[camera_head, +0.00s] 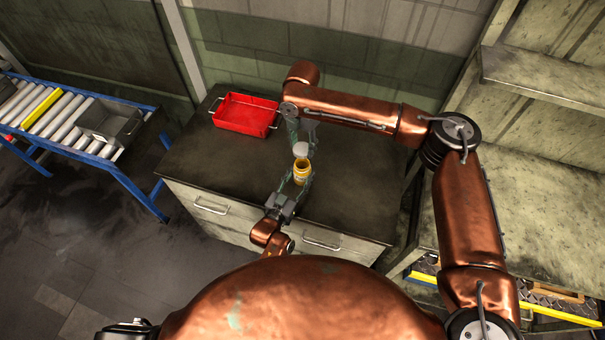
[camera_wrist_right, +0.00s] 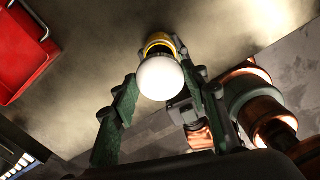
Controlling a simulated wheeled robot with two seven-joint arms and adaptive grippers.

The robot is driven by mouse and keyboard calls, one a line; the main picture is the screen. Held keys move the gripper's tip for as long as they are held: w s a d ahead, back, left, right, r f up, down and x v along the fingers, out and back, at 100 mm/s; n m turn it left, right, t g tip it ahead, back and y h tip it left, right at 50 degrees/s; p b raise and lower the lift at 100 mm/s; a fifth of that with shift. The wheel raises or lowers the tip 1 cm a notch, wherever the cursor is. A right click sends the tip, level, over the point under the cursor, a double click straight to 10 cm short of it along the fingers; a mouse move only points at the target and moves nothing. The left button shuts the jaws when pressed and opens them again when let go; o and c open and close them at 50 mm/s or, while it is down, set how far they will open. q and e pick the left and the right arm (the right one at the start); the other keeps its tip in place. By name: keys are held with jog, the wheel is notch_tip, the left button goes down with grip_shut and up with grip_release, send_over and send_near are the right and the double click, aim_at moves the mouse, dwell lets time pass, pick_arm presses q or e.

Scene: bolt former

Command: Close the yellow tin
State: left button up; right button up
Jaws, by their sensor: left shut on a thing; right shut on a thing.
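The yellow tin (camera_head: 301,171) is upright above the front part of the dark worktop. My left gripper (camera_head: 297,184) reaches up from below and is shut on the tin. The white round lid (camera_head: 301,149) shows just beyond the tin's mouth. My right gripper (camera_head: 301,145) comes from the far side and is shut on the lid. In the right wrist view the lid (camera_wrist_right: 160,77) sits between the green fingers, with the yellow tin (camera_wrist_right: 158,41) behind it and partly hidden. I cannot tell whether lid and tin touch.
A red tray (camera_head: 245,114) stands at the back left of the worktop (camera_head: 225,165). A roller conveyor (camera_head: 62,120) with a grey bin (camera_head: 110,123) is at the left. Shelving (camera_head: 545,80) stands at the right.

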send_over(302, 172)
jog(key=w, duration=0.3)
jog(key=shift+s+d+f, duration=0.1)
jog(key=shift+s+f, duration=0.05)
jog(key=shift+f, duration=2.35)
jog(key=shift+f, duration=0.9)
jog(key=shift+f, duration=0.55)
